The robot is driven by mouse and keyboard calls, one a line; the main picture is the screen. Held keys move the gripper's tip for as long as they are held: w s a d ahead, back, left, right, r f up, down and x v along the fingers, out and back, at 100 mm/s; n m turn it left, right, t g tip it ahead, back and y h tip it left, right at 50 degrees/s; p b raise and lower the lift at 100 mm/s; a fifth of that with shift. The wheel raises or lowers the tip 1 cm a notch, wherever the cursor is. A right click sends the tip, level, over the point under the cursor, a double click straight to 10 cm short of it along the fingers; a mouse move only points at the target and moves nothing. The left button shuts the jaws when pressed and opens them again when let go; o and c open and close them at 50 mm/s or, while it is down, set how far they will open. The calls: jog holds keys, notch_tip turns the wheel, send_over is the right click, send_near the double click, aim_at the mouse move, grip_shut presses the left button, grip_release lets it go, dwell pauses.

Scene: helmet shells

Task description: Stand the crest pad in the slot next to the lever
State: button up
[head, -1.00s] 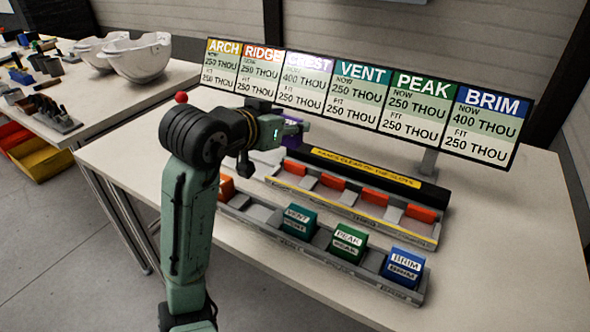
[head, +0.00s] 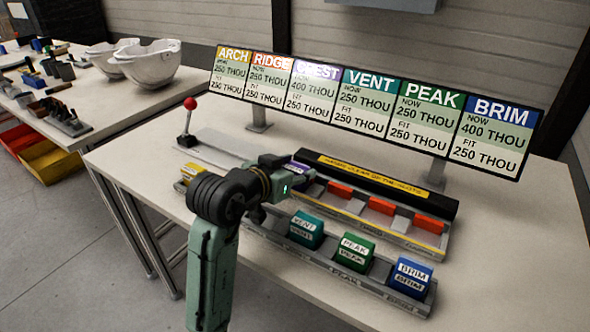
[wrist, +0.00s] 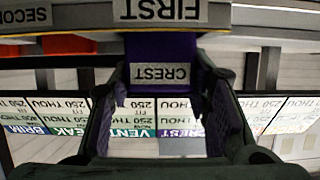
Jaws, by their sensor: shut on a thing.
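The purple crest pad (wrist: 150,48) is between the fingers of my gripper (wrist: 162,92) in the wrist view, its CREST label facing the camera. My gripper (head: 293,180) is shut on it at the left end of the rear rack (head: 400,231) in the head view, where only a little purple shows. A plate marked FIRST (wrist: 165,9) is close to the pad in the wrist view. I cannot tell whether the pad touches the slot. The lever (head: 187,125), with a red ball knob, stands upright at the rack's far left.
The front rack (head: 340,275) holds the teal VENT (head: 306,229), green PEAK (head: 355,250) and blue BRIM (head: 409,277) pads. A yellow block (head: 185,172) is left of my arm. A black bar (head: 400,185) and a signboard (head: 370,110) stand behind.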

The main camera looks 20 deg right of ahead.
jog(key=shift+f, duration=0.2)
jog(key=o, duration=1.1)
jog(key=shift+o, duration=0.2)
jog(key=shift+r, duration=0.25)
jog(key=b+v, duration=0.1)
jog(key=v, duration=1.1)
jog(key=shift+f, duration=0.1)
